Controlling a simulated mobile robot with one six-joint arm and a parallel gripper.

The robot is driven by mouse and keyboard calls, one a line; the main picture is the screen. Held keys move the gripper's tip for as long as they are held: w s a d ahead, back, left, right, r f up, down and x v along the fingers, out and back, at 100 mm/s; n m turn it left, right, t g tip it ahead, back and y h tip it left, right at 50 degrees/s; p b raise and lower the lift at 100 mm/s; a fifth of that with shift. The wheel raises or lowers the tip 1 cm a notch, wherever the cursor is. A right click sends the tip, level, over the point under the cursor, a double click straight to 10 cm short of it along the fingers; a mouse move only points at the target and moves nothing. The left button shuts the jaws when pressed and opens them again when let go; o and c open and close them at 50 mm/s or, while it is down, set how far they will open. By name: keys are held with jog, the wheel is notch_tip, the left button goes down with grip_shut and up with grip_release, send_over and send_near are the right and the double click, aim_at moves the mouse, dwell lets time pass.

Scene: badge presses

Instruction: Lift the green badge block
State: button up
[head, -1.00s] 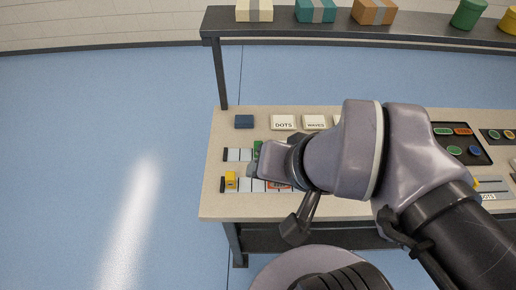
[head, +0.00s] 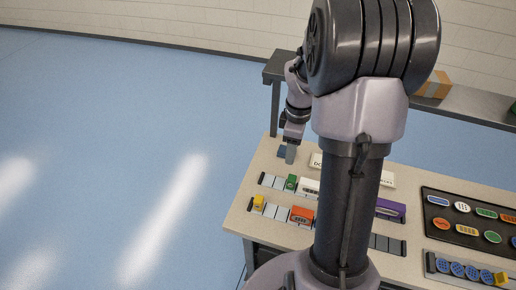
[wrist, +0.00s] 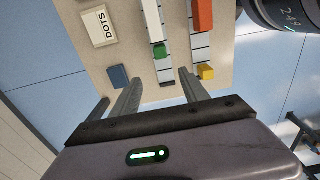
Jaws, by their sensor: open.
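The green badge block (head: 291,182) sits on the rear strip of pale slots, near its left end and beside a white piece. It also shows in the wrist view (wrist: 160,51), ahead of the fingers and clear of them. My gripper (head: 291,152) is open and empty behind the green block, close to the dark blue block (head: 281,152). In the wrist view my gripper's fingers (wrist: 158,82) are spread wide, with the blue block (wrist: 118,77) near the left finger. I cannot tell the gripper's exact height above the table.
A yellow block (head: 259,201) and an orange block (head: 301,215) sit on the front strip. White label plates, one reading DOTS (wrist: 99,26), stand at the back. A purple piece (head: 390,209) and a black tray (head: 466,238) of badges lie right. A shelf (head: 460,112) runs behind.

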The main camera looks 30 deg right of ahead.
aim_at(292, 178)
jog(key=f+b, duration=0.1)
jog(key=f, duration=0.2)
jog(key=f+b, duration=0.1)
jog(key=f, duration=0.3)
jog(key=f+b, duration=0.1)
jog(key=f, duration=0.3)
jog(key=shift+s+b, duration=0.25)
jog(key=shift+b, duration=0.1)
jog(key=f, duration=0.1)
jog(key=f+b, duration=0.1)
jog(key=f, duration=0.1)
jog(key=s+f+b, duration=0.1)
jog(key=f, duration=0.1)
jog(key=shift+d, duration=0.3)
jog(key=shift+f+b, duration=0.3)
jog(key=shift+w+r, duration=0.1)
jog(key=shift+r, duration=0.05)
jog(key=shift+c, duration=0.4)
grip_shut()
